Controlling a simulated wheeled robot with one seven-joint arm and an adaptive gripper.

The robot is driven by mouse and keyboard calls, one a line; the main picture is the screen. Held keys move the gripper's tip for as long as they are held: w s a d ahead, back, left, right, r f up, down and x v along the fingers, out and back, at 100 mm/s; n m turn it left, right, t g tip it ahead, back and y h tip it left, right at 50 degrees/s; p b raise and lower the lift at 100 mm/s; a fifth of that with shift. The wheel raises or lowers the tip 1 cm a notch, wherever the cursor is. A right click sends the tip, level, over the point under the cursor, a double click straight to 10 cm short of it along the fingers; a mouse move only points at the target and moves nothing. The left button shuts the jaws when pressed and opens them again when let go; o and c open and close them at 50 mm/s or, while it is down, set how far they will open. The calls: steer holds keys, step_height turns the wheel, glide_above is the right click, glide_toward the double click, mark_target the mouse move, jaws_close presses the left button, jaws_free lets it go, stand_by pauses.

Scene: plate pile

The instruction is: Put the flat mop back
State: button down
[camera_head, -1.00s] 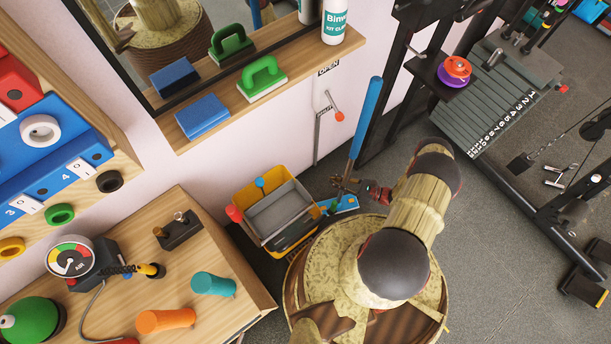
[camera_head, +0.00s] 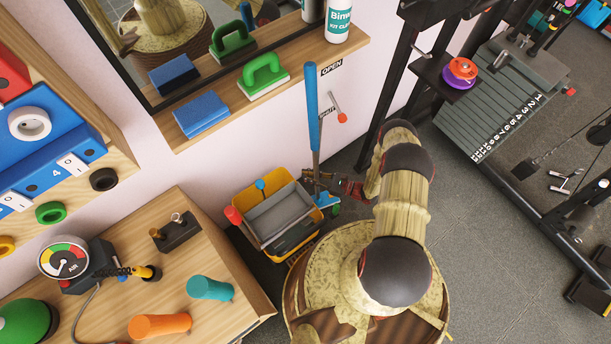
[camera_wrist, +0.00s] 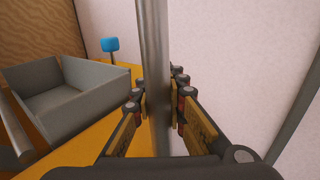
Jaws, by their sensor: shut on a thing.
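The flat mop (camera_head: 312,100) has a long blue handle grip above a grey metal pole and stands near upright in the head view. My gripper (camera_head: 318,180) is shut on its pole, low down beside the yellow bucket. In the wrist view the grey pole (camera_wrist: 152,60) runs up between the two fingers of my gripper (camera_wrist: 158,105). The mop's lower end is mostly hidden; a blue part (camera_head: 326,199) shows at the bucket's right end. The yellow bucket (camera_head: 285,181) with its grey inner basin (camera_head: 278,214) stands on the floor; the basin also shows in the wrist view (camera_wrist: 75,92).
A wooden bench (camera_head: 222,268) with knobs and a gauge is left of the bucket. A shelf (camera_head: 235,103) with blue and green scrubbers and a white bottle hangs above. A valve lever (camera_head: 337,106) is on the wall close behind the mop. A weight machine (camera_head: 480,110) stands right.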

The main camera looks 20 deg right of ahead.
steer(key=shift+w+a+f+b, duration=0.15)
steer(key=shift+w+a+b, duration=0.1)
steer(key=shift+b, duration=0.15)
steer(key=shift+f, duration=0.65)
steer(key=c, duration=1.8)
jaws_free()
steer(key=r+p+v, duration=0.1)
steer(key=p+v, duration=0.2)
steer(key=v, duration=0.9)
